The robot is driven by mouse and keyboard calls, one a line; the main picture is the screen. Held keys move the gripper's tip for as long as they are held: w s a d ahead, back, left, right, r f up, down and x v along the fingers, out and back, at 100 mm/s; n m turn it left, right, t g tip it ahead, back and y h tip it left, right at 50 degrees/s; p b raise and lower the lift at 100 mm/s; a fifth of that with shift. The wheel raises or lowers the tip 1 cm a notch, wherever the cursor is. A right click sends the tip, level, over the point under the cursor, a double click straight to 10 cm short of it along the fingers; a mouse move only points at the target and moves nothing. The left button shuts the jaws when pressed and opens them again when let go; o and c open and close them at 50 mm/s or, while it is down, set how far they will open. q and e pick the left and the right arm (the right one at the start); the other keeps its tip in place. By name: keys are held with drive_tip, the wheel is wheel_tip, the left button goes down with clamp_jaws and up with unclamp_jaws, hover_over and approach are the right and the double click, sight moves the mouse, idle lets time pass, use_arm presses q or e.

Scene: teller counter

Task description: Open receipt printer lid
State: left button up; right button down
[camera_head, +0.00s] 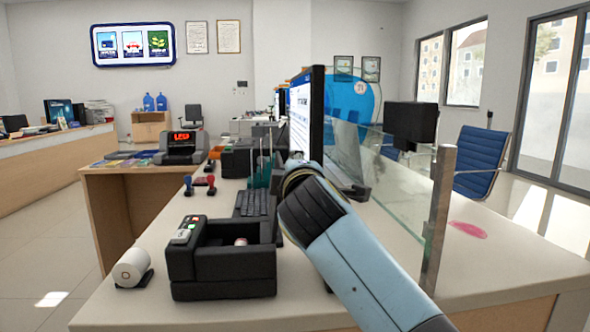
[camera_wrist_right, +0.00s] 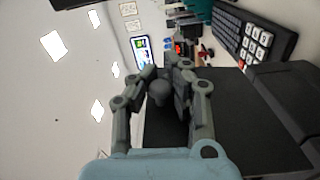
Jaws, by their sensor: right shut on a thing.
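The receipt printer (camera_head: 222,285) is a black box on the near counter, with a small panel with a green light at its left rear. Its top is an open recess with a small pale pinkish round thing (camera_head: 241,241) inside. My right arm comes in from the lower right and ends beside the printer; its gripper is hidden in the head view. In the right wrist view, my right gripper (camera_wrist_right: 168,95) is shut on the edge of a dark flat panel (camera_wrist_right: 225,120), which looks like the printer lid. A grey rounded piece shows between its fingers. My left gripper is not in view.
A white paper roll (camera_head: 131,267) lies left of the printer. A keyboard (camera_head: 254,204) is behind it, also seen in the wrist view (camera_wrist_right: 254,35). A monitor (camera_head: 308,115) and glass screen (camera_head: 398,190) stand close to my right arm. Stamps (camera_head: 211,184) stand farther back.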

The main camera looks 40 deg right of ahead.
drive_tip(key=c, duration=1.4)
unclamp_jaws()
drive_tip(key=shift+s+a+f, duration=0.2)
drive_tip(key=shift+o, duration=0.9)
drive_tip(key=shift+w+r, duration=0.1)
drive_tip(key=v, duration=0.7)
drive_tip(key=shift+s, duration=0.25)
